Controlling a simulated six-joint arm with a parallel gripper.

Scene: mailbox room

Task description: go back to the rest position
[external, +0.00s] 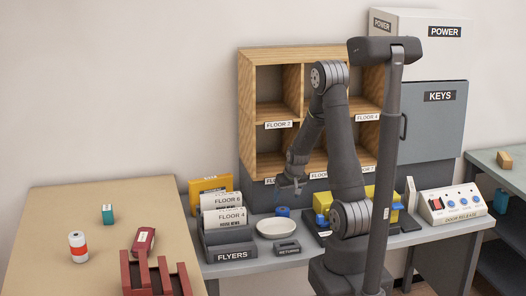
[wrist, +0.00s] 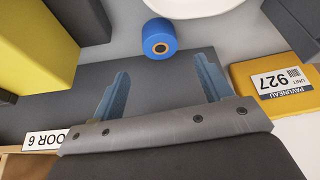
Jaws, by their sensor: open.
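My gripper (external: 291,187) is above the grey counter, in front of the lower shelf compartments. In the wrist view its two blue-grey fingers (wrist: 160,88) are spread wide with nothing between them. A blue roll (wrist: 160,38) lies on the counter just beyond the fingertips, apart from them. It also shows in the external view (external: 282,211) below my gripper.
A wooden pigeonhole shelf (external: 242,110) stands behind my arm. A white dish (external: 277,228), a flyers holder (external: 230,255) and a yellow parcel (external: 197,184) are close by. A door release panel (external: 455,205) is at right. A tan table (external: 50,220) is at left.

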